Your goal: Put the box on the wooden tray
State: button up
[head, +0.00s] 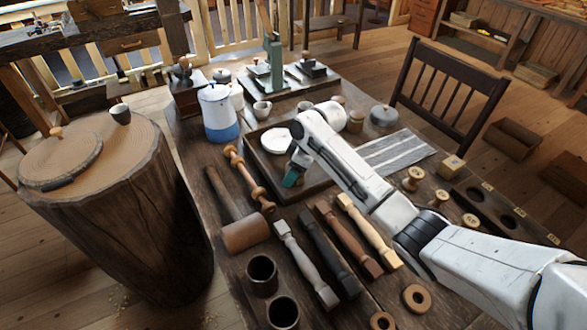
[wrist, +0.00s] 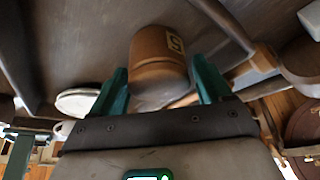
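The box (wrist: 157,58) is brown and rounded, with a tan label bearing a dark mark, in the wrist view. It sits between the green fingertips of my gripper (wrist: 160,84), which close in on both its sides, so my gripper looks shut on it. In the head view my gripper (head: 293,178) is over the dark wooden tray (head: 300,191), and the box is hidden there by the gripper and arm. The dark tray surface lies behind the box in the wrist view; whether the box touches it I cannot tell.
A white plate (head: 277,140) is in the tray's back left part. A blue-and-white pot (head: 219,116) and cup (head: 262,110) stand behind. A mallet (head: 245,236), turned spindle (head: 249,180) and several square-ended legs (head: 305,265) lie around the front. A striped cloth (head: 396,152) lies right.

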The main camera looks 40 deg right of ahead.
jog(key=shift+o, duration=1)
jog(key=shift+r, duration=0.2)
jog(key=v, duration=1.2)
jog(key=shift+p, duration=0.35)
jog(key=shift+f, duration=0.1)
jog(key=shift+c, duration=0.3)
